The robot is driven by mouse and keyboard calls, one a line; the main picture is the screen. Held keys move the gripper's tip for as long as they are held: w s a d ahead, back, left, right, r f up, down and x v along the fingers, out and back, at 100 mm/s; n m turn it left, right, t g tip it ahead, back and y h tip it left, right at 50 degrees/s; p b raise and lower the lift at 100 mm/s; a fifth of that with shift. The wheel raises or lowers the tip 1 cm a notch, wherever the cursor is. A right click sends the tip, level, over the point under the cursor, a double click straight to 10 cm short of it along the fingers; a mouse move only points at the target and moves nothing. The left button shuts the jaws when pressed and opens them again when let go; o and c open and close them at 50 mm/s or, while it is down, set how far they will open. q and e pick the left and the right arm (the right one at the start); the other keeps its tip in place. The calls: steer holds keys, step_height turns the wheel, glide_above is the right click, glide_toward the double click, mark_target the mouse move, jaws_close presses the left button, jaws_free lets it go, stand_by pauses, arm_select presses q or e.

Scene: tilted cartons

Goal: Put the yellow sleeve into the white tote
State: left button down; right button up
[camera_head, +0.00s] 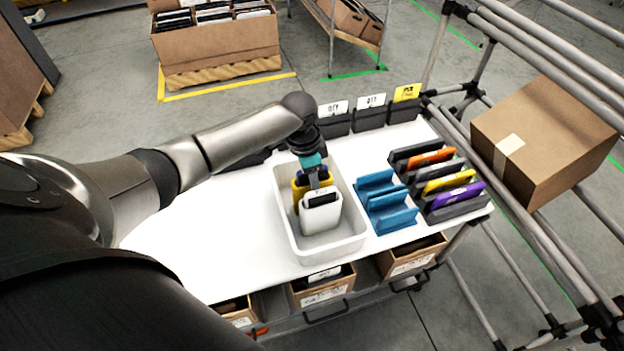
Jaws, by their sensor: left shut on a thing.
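The white tote (288,226) stands on the white table near its middle. The yellow sleeve (297,192) is upright inside the tote, with dark blue at its top. It is partly hidden by my gripper and by a white sleeve (321,216) with a dark opening, which stands just in front of it. My left gripper (314,183) reaches down into the tote from above and is shut, seemingly on the yellow sleeve's upper edge; the fingertips are small and partly unclear. I cannot tell if the sleeve touches the tote floor. My right gripper is out of view.
A blue slotted rack (383,203) stands empty right of the tote. A dark rack (462,207) beyond it holds orange, yellow and purple flat items. Dark bins with cards (369,116) line the back edge. A pipe frame with a carton (545,140) is at the right.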

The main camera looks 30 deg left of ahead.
arm_select(q)
steer(key=shift+f, duration=0.15)
steer(key=c, duration=0.8)
jaws_free()
steer(key=shift+o, duration=0.6)
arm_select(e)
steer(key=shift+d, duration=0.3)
arm_select(q)
steer(key=r+p, duration=0.1)
steer(key=r, duration=0.3)
steer(key=r+p, duration=0.1)
steer(key=r, duration=0.3)
steer(key=s+a+r+p, duration=0.1)
steer(key=r, duration=0.3)
steer(key=shift+r, duration=0.15)
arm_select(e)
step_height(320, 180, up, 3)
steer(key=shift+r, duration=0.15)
arm_select(q)
steer(key=shift+s, duration=0.1)
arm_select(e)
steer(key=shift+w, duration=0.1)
